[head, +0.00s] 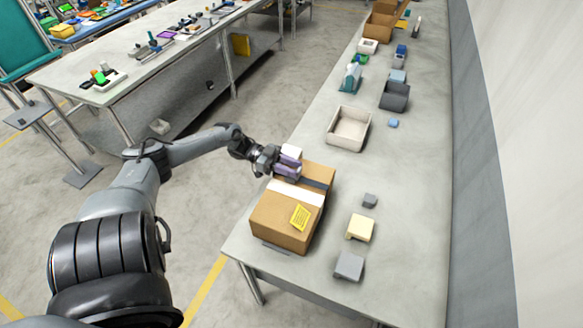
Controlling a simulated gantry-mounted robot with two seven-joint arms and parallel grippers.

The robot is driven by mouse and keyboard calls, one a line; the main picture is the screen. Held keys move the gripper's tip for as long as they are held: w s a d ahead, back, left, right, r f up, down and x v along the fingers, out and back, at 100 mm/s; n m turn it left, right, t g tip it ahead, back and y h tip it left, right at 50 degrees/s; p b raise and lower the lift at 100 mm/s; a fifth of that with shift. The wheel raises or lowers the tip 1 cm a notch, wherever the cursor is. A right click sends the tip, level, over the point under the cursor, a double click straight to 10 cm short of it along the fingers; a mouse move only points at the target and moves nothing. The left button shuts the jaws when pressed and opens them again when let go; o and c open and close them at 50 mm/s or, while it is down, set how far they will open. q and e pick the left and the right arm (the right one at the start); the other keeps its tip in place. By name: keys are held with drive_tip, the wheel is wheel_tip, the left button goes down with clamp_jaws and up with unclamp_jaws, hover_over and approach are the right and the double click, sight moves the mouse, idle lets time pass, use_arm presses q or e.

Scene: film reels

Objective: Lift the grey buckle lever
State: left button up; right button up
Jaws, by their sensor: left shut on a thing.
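A cardboard box (279,218) with a white band, a dark grey band (316,184) and a yellow label (300,217) stands on the near left edge of the grey bench. My left gripper (289,165) reaches in from the left and is shut at the far left edge of the box, where the dark band ends. Purple and white pieces show at its fingertips. The grey buckle lever itself is too small and too covered to make out clearly, but the grip is where it fits on the band. My right gripper is out of view.
Small grey blocks (349,266) and a cream block (360,228) lie right of the box. An open beige tray (348,143) and a dark grey bin (394,96) stand farther back. The bench (300,296) is clear in front. A wall rises at right.

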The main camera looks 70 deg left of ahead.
use_arm(q)
drive_tip(key=o, duration=1.1)
drive_tip(key=shift+c, duration=0.2)
drive_tip(key=shift+s, duration=0.15)
drive_tip(key=shift+s+a, duration=0.2)
drive_tip(key=shift+a, duration=0.1)
drive_tip(key=b+v, duration=0.2)
drive_tip(key=v, duration=0.8)
drive_tip(key=shift+r, duration=0.15)
